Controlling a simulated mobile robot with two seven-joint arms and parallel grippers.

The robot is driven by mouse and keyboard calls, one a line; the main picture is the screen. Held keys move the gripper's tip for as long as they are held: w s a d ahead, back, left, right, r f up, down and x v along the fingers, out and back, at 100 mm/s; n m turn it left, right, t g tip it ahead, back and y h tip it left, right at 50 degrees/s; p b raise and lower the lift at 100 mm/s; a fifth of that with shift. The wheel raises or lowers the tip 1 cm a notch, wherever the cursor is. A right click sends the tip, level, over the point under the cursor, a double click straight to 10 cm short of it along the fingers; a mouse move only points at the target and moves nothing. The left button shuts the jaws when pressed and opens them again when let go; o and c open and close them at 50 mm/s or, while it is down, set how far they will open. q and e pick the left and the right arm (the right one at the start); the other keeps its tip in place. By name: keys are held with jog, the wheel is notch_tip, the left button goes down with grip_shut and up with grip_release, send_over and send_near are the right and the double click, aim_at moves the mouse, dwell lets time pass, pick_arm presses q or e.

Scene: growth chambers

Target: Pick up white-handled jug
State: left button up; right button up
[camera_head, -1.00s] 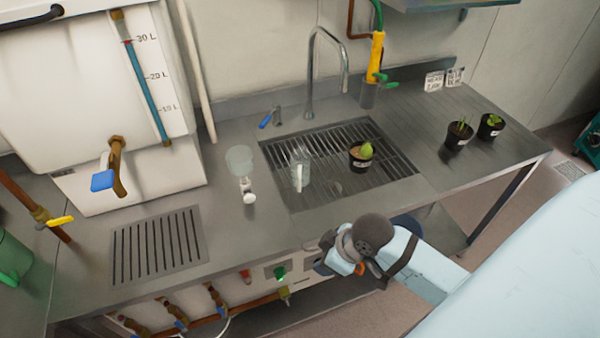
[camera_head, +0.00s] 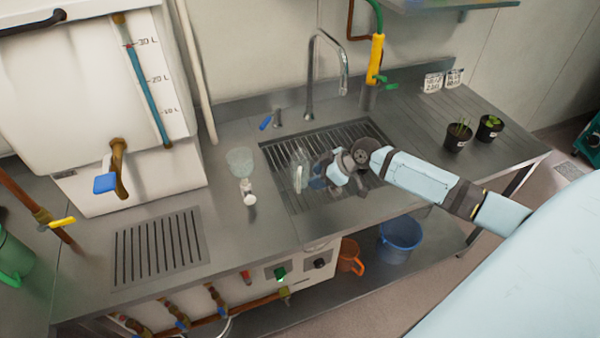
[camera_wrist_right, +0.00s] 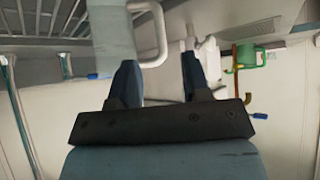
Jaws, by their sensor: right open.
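The clear jug (camera_head: 303,160) with a white handle (camera_head: 298,180) stands upright on the slatted sink grate. My right gripper (camera_head: 320,178) is just to the right of it, low over the grate. In the right wrist view the jug's translucent body (camera_wrist_right: 108,38) is at the top left, and its white loop handle (camera_wrist_right: 160,32) hangs above the gap between the fingers. The fingers of my right gripper (camera_wrist_right: 160,80) are apart with nothing clamped between them. Whether a finger touches the jug cannot be told. My left gripper is not in view.
A clear beaker (camera_head: 239,160) and a small white item (camera_head: 249,196) stand left of the grate (camera_head: 285,145). The faucet (camera_head: 310,75) rises behind. Two potted plants (camera_head: 457,138) (camera_head: 489,127) stand on the right counter. A blue bucket (camera_head: 400,240) and an orange jug (camera_head: 350,257) are below.

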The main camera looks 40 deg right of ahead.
aim_at(299, 192)
jog(key=p+x, duration=0.1)
jog(key=x, duration=0.7)
grip_shut()
